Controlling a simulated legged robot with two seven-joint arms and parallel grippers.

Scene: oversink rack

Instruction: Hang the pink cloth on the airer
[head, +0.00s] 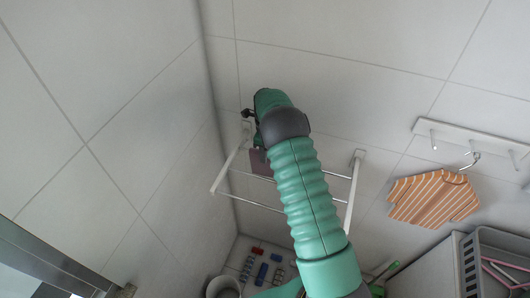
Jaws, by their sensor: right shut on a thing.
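The airer (232,172) is a white wall frame with thin metal rails, at the centre of the head view. My right arm crosses in front of it and hides much of its middle. A small dull mauve-pink cloth (260,162) shows just left of my arm, at the airer's back rail. Its right part is hidden, and I cannot tell whether it rests over the rail. My right gripper (249,116) is above the cloth near the wall, shut on it, though the contact itself is hard to see. My left gripper is not in view.
An orange striped garment (434,197) hangs from a white hook rail (470,137) on the right. A grey rack (490,262) stands at lower right. Small red and blue items (262,271) and a white round container (222,287) are below. A tiled wall closes the left side.

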